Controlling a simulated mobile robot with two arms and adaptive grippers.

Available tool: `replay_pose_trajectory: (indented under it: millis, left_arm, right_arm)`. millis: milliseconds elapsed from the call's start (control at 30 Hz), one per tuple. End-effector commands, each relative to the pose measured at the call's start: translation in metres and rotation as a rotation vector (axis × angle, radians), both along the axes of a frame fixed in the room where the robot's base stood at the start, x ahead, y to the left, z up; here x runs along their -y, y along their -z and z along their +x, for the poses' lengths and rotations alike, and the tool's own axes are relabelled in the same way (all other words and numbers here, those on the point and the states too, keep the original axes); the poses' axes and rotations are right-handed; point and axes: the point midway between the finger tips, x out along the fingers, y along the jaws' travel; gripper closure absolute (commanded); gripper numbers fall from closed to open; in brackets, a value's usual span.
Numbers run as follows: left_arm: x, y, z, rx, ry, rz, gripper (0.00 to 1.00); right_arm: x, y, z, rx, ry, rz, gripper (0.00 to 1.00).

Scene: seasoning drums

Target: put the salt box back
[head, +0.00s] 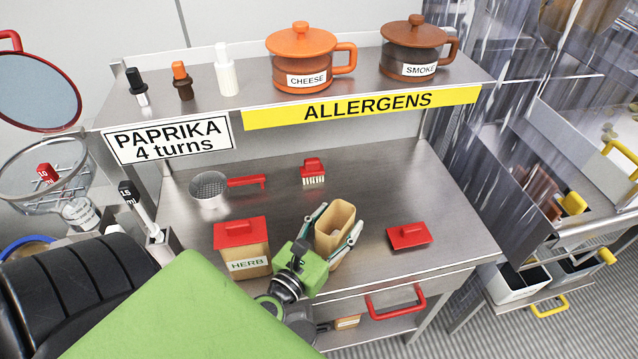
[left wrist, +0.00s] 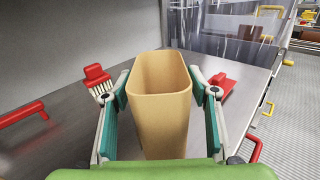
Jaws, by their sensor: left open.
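An open-topped tan box (head: 336,222) stands on the steel table, with no readable label from here; I cannot confirm that it is the salt box. It also shows in the left wrist view (left wrist: 162,110). My left gripper (head: 333,232) is open, with one finger on each side of this box. In the left wrist view the fingers (left wrist: 160,90) flank the box, and I cannot tell whether they touch it. A red lid (head: 409,235) lies on the table to the right of the box. My right gripper is not in view.
A lidded HERB box (head: 244,250) stands just left of the gripper. A sieve (head: 210,190) and a red brush (head: 313,172) lie behind. The upper shelf holds CHEESE (head: 302,58) and SMOKE (head: 415,55) pots and small bottles. A red-handled drawer (head: 395,302) is below the tabletop.

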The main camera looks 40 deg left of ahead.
Motion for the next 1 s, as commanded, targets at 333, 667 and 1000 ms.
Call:
replay_pose_trajectory:
  millis: [333,667,1000]
  left_arm:
    - [0.004,0.004,-0.063,-0.004,0.000,0.000,0.46]
    - [0.006,-0.001,-0.091,-0.001,0.000,-0.001,0.46]
    - [0.006,-0.002,-0.092,0.000,0.000,-0.001,0.46]
  right_arm:
    - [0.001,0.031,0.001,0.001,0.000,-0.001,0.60]
    - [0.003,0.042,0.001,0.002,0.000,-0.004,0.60]
    - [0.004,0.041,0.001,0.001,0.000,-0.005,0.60]
